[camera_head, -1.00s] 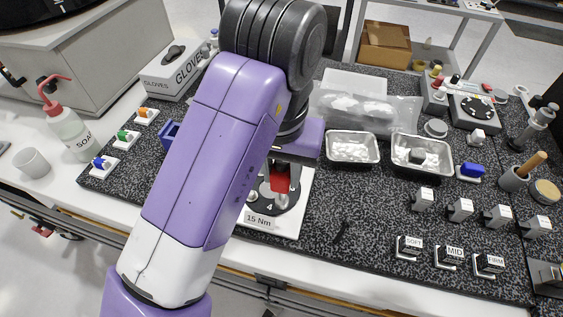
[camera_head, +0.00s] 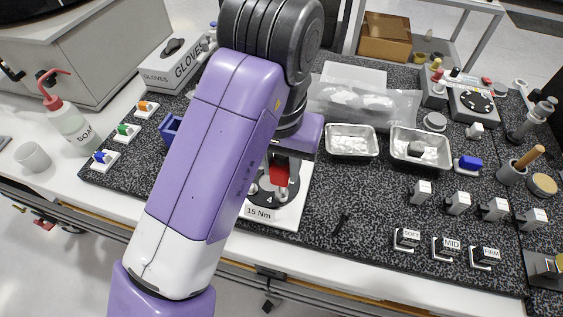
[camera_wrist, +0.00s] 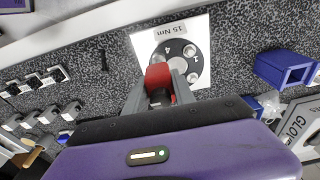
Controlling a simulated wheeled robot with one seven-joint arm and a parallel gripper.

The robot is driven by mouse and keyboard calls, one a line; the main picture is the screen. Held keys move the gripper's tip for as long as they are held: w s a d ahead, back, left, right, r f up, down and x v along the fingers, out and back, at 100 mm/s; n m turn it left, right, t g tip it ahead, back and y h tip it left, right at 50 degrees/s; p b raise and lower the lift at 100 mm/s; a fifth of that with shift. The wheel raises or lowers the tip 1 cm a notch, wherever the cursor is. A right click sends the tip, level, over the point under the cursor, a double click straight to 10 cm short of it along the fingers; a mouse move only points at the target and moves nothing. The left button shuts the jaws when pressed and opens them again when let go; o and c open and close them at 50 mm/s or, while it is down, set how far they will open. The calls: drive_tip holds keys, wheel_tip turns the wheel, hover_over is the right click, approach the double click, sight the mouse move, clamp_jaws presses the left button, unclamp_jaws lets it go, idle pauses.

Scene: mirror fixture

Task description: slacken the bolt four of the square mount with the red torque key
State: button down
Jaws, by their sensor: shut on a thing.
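My gripper (camera_head: 284,186) is shut on the red torque key (camera_head: 280,174), which also shows between my grey fingers in the wrist view (camera_wrist: 159,77). The mount is a dark round plate (camera_wrist: 190,52) with several pale bolts and printed numbers, on a white square base (camera_head: 288,216) labelled "15 Nm". The 4 mark (camera_wrist: 166,50) is just beyond the key in the wrist view, and the 1 mark is to its right. The key is over the mount beside the 4 mark. Its lower end is hidden, so I cannot tell whether it sits on a bolt.
Two foil trays (camera_head: 352,154) stand right of the mount. Small grey blocks and the SOFT, MID and FIRM blocks (camera_head: 445,248) stand farther right. A blue open holder (camera_wrist: 287,68) is on the other side, partly behind my arm. The speckled mat right of the mount is mostly clear.

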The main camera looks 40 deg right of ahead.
drive_tip(key=shift+r+p, duration=2.5)
drive_tip(key=shift+r, duration=0.05)
